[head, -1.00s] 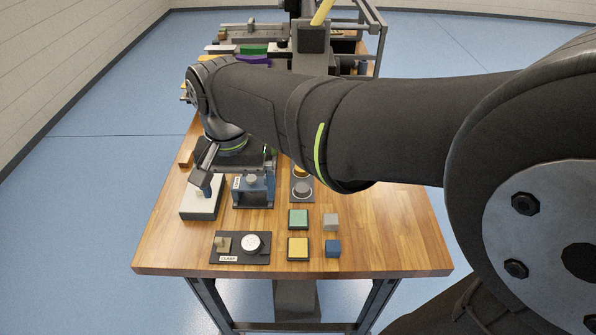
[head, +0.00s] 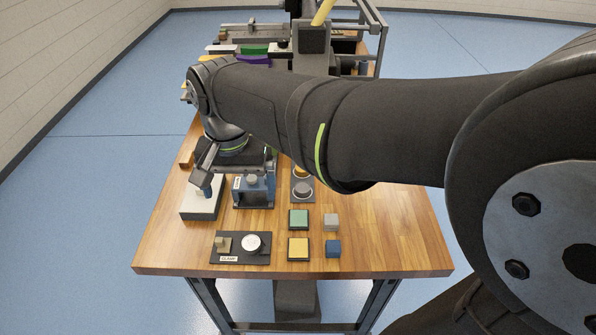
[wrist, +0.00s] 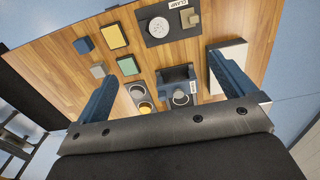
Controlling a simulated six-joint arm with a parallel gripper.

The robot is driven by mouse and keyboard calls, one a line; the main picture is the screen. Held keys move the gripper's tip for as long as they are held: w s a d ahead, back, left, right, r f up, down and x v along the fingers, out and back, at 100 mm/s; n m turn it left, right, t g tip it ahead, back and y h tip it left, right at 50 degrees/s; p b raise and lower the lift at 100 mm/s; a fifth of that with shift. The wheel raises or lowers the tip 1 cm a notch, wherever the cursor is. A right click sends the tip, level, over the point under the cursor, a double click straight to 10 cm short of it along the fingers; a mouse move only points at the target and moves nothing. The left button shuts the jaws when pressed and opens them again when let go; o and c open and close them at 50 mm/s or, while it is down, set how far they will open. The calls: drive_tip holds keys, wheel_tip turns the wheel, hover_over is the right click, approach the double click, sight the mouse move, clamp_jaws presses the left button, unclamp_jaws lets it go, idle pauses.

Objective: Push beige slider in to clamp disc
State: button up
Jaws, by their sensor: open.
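The beige slider (head: 223,244) is a small block on the left part of a dark plate labelled CLAMP (head: 256,259) near the table's front edge. The round whitish disc (head: 251,243) lies on the same plate to its right, with a gap between them. In the wrist view, the slider (wrist: 193,20) and disc (wrist: 159,27) show at the top, also apart. My gripper (wrist: 163,75) is open and empty, its blue fingers wide apart. It hangs farther back than the clamp plate, over the area of the white block and grey bracket, touching neither slider nor disc as seen.
The table's right front is clear.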

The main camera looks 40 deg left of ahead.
sight(219, 239)
drive_tip(key=c, duration=0.6)
drive_tip(key=n, duration=0.2)
drive_tip(key=shift+s+a+n, duration=0.3)
drive_tip(key=shift+s+a, duration=0.05)
drive_tip(key=shift+a, duration=0.05)
drive_tip(key=c, duration=0.7)
drive_tip(key=s+n, duration=0.1)
drive_tip(key=n, duration=0.2)
drive_tip(key=a+n, duration=0.1)
drive_tip(key=n, duration=0.2)
drive_tip(key=s+a+n, duration=0.1)
drive_tip(key=n, duration=0.2)
drive_tip(key=shift+s+a+r, duration=0.2)
drive_tip(key=shift+s+a, duration=0.05)
drive_tip(key=shift+s, duration=0.05)
drive_tip(key=shift+c, duration=0.5)
drive_tip(key=f+n, duration=0.2)
drive_tip(key=f, duration=0.3)
drive_tip(key=s+a+f+n, duration=0.1)
drive_tip(key=f+n, duration=0.1)
drive_tip(key=f, duration=0.4)
drive_tip(key=s+f+n, duration=0.1)
drive_tip(key=f+n, duration=0.1)
drive_tip(key=f, duration=0.4)
drive_tip(key=shift+a+f, duration=0.15)
drive_tip(key=shift+a, duration=0.2)
drive_tip(key=shift+c, duration=0.5)
clamp_jaws()
